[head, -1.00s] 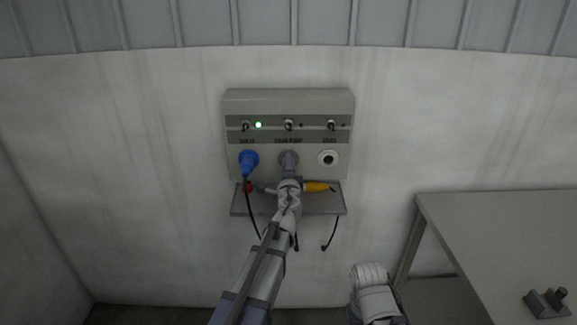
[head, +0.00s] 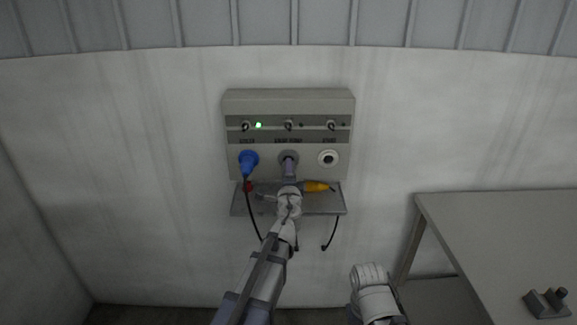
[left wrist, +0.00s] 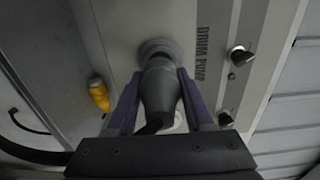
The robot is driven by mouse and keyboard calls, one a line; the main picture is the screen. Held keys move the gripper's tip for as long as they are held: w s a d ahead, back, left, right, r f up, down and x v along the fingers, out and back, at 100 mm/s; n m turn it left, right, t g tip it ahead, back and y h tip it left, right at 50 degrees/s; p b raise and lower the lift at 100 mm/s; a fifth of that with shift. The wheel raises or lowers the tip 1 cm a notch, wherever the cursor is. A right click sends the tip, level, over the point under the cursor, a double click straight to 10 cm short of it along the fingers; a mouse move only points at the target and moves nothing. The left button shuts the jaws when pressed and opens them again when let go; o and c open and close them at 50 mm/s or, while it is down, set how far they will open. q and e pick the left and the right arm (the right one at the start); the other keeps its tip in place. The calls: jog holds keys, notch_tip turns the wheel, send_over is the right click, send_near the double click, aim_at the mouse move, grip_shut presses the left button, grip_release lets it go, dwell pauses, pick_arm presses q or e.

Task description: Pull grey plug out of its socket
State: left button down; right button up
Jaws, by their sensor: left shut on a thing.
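The grey plug (left wrist: 160,88) is between the two fingers of my left gripper (left wrist: 158,100) in the left wrist view, with its dark cable bending away below. My left gripper (head: 289,174) is shut on it in front of the middle socket (head: 289,157) of the wall panel. The round grey socket collar (left wrist: 159,48) is right at the plug's front end. I cannot tell whether the plug's tip is still inside. In the head view my gripper and wrist hide most of the plug. My right gripper is not visible, only part of my right arm at the bottom.
The panel (head: 240,101) has a blue plug (head: 248,162) at left, an empty white-ringed socket (head: 328,158) at right, switches and a lit green lamp. A shelf (head: 330,203) below holds a yellow connector (head: 317,187) and a red item. A table (head: 500,230) stands right.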

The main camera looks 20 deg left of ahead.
pick_arm(q)
jog(key=shift+v, duration=1.4)
